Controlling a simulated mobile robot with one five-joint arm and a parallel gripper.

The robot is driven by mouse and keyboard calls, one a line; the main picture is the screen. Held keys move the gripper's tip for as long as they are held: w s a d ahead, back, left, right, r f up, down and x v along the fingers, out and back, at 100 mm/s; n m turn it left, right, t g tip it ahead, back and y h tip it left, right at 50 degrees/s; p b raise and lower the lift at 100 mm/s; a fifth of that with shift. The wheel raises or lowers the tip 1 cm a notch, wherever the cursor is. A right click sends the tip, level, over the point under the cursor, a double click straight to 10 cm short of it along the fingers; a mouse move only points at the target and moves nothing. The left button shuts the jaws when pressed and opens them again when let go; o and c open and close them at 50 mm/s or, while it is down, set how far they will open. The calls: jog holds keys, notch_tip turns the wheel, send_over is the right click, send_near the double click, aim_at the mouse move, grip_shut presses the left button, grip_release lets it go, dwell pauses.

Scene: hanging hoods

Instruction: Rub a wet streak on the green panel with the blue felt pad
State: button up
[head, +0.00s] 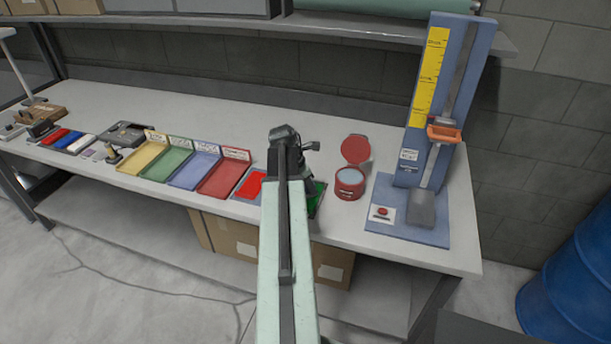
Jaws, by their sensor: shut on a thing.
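The green panel (316,203) lies flat near the front of the bench, and only its right part shows past my arm. My gripper (307,186) is over the panel, pointing down and mostly hidden behind my arm. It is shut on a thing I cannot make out. I cannot see a blue felt pad at the jaws, nor whether anything touches the panel. A wet streak cannot be made out.
A red pot (350,190) with its lid open stands right of the panel. A blue stand with a yellow scale (428,80) is further right. A red panel (251,186) and coloured trays (188,170) lie left. A rack (68,139) holds blue, red and white pieces.

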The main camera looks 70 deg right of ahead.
aim_at(306, 188)
jog(key=shift+w+d+f, duration=0.1)
jog(key=shift+w+d, duration=0.05)
jog(key=shift+d, duration=2.05)
jog(key=shift+a, duration=0.35)
jog(key=shift+s+a, duration=0.15)
jog(key=shift+a, duration=1.55)
jog(key=shift+s+a, duration=0.1)
jog(key=shift+a, duration=1.6)
jog(key=shift+a+r+p, duration=0.1)
jog(key=shift+r+p, duration=0.75)
notch_tip(306, 188, up, 6)
jog(key=p, duration=0.5)
jog(key=shift+p, duration=0.4)
jog(key=shift+f, duration=0.15)
notch_tip(306, 188, down, 6)
jog(key=b, duration=0.6)
